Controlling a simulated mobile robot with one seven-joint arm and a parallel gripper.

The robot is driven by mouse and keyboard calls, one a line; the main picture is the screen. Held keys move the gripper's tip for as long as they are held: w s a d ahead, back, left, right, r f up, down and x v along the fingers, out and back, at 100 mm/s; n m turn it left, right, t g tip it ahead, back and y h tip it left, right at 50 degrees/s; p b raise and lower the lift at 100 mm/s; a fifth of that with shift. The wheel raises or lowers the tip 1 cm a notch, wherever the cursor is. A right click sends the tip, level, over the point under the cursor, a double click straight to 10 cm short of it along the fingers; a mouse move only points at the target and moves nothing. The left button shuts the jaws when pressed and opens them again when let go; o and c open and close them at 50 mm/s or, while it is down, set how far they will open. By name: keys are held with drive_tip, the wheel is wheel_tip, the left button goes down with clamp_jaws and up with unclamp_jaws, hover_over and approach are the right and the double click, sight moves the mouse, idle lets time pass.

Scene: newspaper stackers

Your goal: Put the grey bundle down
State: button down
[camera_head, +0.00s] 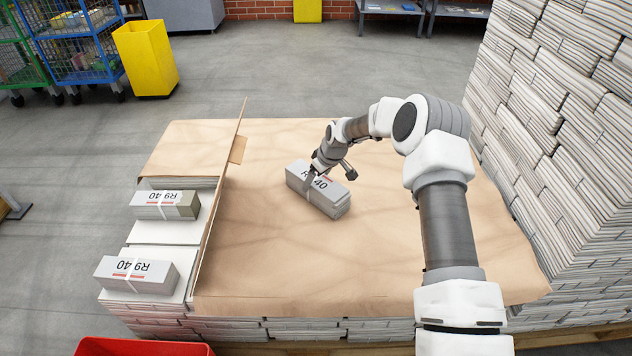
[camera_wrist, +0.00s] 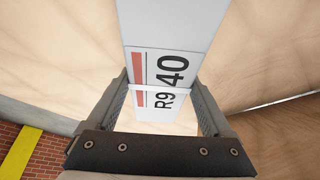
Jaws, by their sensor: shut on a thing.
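The grey bundle (camera_head: 318,190) is a long block with a white label reading R9 40, a red bar and a white strap. In the head view it is over the brown paper sheet (camera_head: 290,255), near the middle of the stack. My gripper (camera_head: 317,177) is shut on it from above, across its middle. The wrist view shows the bundle (camera_wrist: 170,65) between the two fingers of my gripper (camera_wrist: 163,105). I cannot tell whether its underside touches the paper. Two similar grey bundles, a nearer one (camera_head: 137,275) and a farther one (camera_head: 165,205), lie on the left part of the stack.
An upright brown board (camera_head: 222,205) divides the left strip from the wide paper area. A tall wall of newspaper stacks (camera_head: 560,130) stands at the right. A red bin (camera_head: 140,347) is at the front left. Paper around the held bundle is clear.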

sight(316, 178)
drive_tip(key=shift+w+r, duration=0.1)
drive_tip(key=shift+r, duration=0.65)
wheel_tip(316, 178, up, 3)
drive_tip(key=shift+f+p, duration=0.1)
drive_tip(key=shift+p, duration=0.65)
drive_tip(key=s+d+r+p, duration=0.35)
drive_tip(key=d+r, duration=0.25)
drive_tip(key=d, duration=0.4)
drive_tip(key=s+d+r+m+h+p, duration=0.1)
drive_tip(key=s+r+m+p, duration=0.3)
drive_tip(key=s+r+p, duration=0.5)
drive_tip(key=s+d+r+m+t+h+p, duration=0.1)
drive_tip(key=s+r+m+p, duration=0.4)
drive_tip(key=s+r+p, duration=0.5)
wheel_tip(316, 178, up, 10)
drive_tip(key=shift+s+d+f+h, duration=0.15)
drive_tip(key=shift+s+d+h, duration=0.5)
drive_tip(key=shift+s, duration=0.25)
